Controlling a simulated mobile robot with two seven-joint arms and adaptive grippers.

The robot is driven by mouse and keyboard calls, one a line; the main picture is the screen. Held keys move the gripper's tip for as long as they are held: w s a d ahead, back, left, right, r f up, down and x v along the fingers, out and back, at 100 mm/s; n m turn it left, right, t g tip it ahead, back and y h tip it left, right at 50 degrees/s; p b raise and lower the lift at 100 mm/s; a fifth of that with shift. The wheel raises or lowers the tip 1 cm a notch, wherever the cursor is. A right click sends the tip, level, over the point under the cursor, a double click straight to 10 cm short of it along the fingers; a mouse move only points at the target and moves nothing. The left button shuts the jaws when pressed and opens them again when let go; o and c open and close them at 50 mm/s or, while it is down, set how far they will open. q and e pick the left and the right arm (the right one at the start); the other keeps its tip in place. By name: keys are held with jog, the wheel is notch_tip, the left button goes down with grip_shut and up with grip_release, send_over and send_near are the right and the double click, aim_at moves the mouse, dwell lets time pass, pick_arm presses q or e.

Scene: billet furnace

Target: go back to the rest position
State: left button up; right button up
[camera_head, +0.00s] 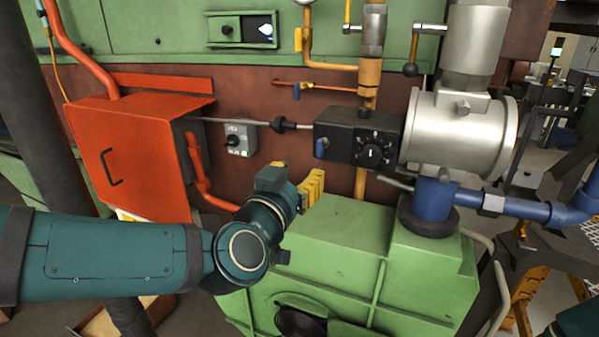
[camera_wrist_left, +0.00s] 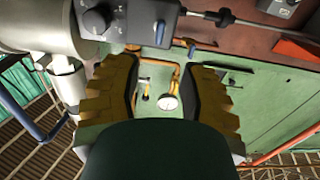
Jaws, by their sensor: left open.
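My left gripper (camera_head: 314,187) has yellow ridged fingers and sits above the left part of the green housing (camera_head: 335,240), in front of the brown wall panel. In the left wrist view its two fingers (camera_wrist_left: 163,72) stand apart with nothing between them, so it is open and empty. My teal left arm comes in from the left, across the front of the orange-red cabinet. My right gripper is not in view; a piece of teal arm shows at the bottom right corner of the head view.
A black control box (camera_head: 357,137) with a dial, a grey switch box (camera_head: 239,138) and an orange-red cabinet (camera_head: 130,160) are close by. A silver cylinder (camera_head: 460,133) and blue pipe (camera_head: 520,204) stand to the right. A gauge (camera_wrist_left: 168,103) shows beyond the fingers.

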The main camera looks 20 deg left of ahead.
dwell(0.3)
pick_arm(q)
jog(key=w+d+f+g, duration=0.1)
jog(key=d+f+g, duration=0.15)
jog(key=f, duration=0.65)
jog(key=w+d+f+g+h, duration=0.1)
jog(key=f+g, duration=0.2)
jog(key=f, duration=0.5)
jog(key=w+d+f+g, duration=0.1)
jog(key=f+g, duration=0.1)
jog(key=f, duration=0.7)
jog(key=s+d+f+n+g+h, duration=0.1)
jog(key=s+f+g, duration=0.3)
jog(key=s+f, duration=0.3)
jog(key=s+d+f+n+g+h, duration=0.1)
jog(key=s+f+g, duration=0.4)
jog(key=f, duration=1.1)
jog(key=s+d, duration=0.1)
jog(key=s, duration=0.2)
